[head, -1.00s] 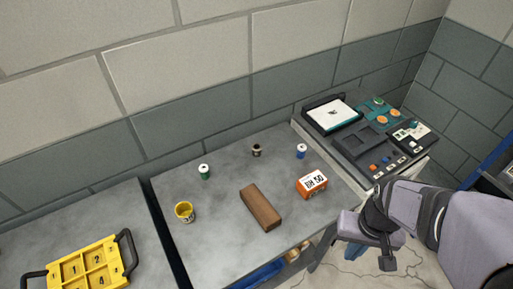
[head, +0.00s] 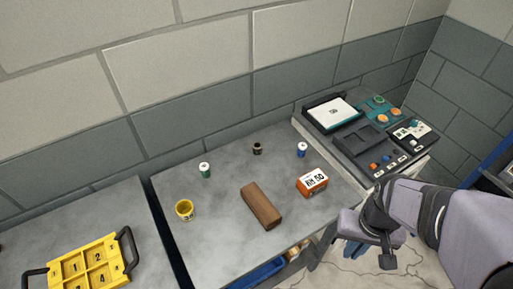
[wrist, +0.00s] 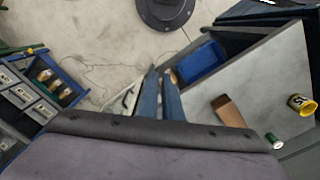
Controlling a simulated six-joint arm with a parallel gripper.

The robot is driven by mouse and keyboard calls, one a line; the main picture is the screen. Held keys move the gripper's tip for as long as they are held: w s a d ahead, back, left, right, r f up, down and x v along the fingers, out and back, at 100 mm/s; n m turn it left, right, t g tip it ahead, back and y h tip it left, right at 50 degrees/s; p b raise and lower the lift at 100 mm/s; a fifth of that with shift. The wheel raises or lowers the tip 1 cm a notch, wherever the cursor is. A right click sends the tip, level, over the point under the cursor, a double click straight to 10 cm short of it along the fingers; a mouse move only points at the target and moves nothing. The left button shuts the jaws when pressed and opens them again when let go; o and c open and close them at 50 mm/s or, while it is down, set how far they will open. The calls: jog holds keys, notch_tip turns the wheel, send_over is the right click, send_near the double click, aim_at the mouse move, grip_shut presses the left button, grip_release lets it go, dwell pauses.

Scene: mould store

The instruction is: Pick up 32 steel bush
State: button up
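Several small round pieces stand on the grey table. A yellow ring-like piece (head: 184,210) with a dark mark sits at the left; it also shows in the wrist view (wrist: 301,105), its mark not surely readable. A green piece with a pale top (head: 205,170), a dark piece (head: 257,148) and a blue piece with a pale top (head: 302,150) stand farther back. I cannot tell by label which is the 32 steel bush. My gripper (wrist: 160,70) has two blue fingers with a gap between them, empty, off the table's right front edge and away from these pieces.
A brown block (head: 262,206) and an orange box marked RH 50 (head: 312,182) lie on the table. A yellow tray with numbered compartments (head: 64,259) is at lower left. Equipment (head: 365,140) fills the back-right bench. A blue bin (wrist: 202,62) is below the table's edge.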

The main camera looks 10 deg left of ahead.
jog(key=o, duration=1)
